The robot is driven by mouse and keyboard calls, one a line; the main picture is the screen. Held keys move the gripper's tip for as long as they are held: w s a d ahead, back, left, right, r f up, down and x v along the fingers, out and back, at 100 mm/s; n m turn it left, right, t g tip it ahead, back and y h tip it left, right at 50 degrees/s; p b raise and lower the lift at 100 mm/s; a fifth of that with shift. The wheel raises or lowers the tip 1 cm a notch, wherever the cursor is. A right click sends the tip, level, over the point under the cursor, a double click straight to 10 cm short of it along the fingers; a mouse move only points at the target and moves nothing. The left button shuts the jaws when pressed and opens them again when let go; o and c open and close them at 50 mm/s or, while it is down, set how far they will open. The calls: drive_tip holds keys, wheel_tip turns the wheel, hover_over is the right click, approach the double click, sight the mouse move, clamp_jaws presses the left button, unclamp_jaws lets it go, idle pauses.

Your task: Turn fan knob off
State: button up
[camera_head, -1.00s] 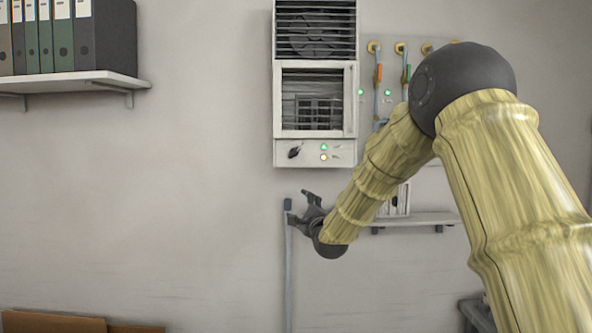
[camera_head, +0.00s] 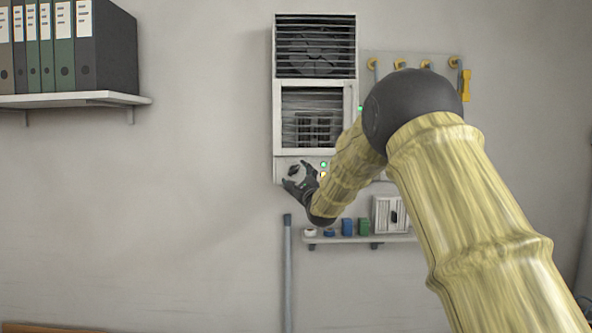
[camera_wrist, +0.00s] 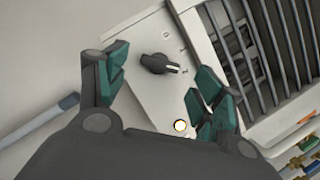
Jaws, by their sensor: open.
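The fan unit (camera_head: 279,130) is a white wall box with dark slats and a control panel at its bottom. The black fan knob (camera_head: 293,170) is on the left of that panel. In the wrist view the knob (camera_wrist: 158,64) points right, towards marks on the panel. My gripper (camera_head: 296,176) is at the panel, just below and around the knob's place in the picture. In the wrist view my gripper (camera_wrist: 160,80) is open, its teal-padded fingers on either side of the knob with gaps. Nothing is between the fingers in contact.
A green light (camera_head: 324,165) is lit on the panel, and a pale light (camera_wrist: 180,126) shows in the wrist view. A small shelf (camera_head: 375,239) with several items is below right.

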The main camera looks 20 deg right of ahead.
sight(294, 170)
drive_tip(key=shift+p+x, duration=0.5)
drive_tip(key=shift+x, duration=0.95)
drive_tip(key=c, duration=1)
